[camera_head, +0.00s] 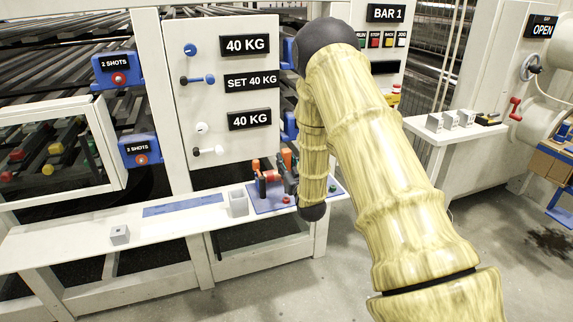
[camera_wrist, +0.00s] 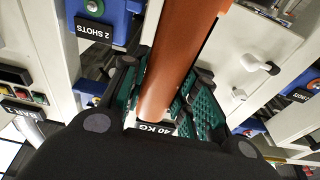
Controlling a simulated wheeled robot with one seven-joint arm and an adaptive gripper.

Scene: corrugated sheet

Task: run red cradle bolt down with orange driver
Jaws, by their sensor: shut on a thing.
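The orange driver (camera_wrist: 180,60) shows in the wrist view as a thick orange-brown cylinder. My gripper (camera_wrist: 167,78) is shut on it, with a teal ribbed pad on each side. The driver's tip is not clear to me. In the head view, a blue plate (camera_head: 262,204) on the white bench carries a small fixture with a red part (camera_head: 271,177), which seems to be the red cradle. My arm hides part of the plate and fixture. I cannot make out the red bolt, or whether the driver touches it.
A small grey block (camera_head: 120,235) and a grey open holder (camera_head: 238,203) stand on the white bench (camera_head: 60,245). A white panel with "40 KG" signs (camera_head: 246,44) rises behind. A second bench at right holds several grey blocks (camera_head: 450,119).

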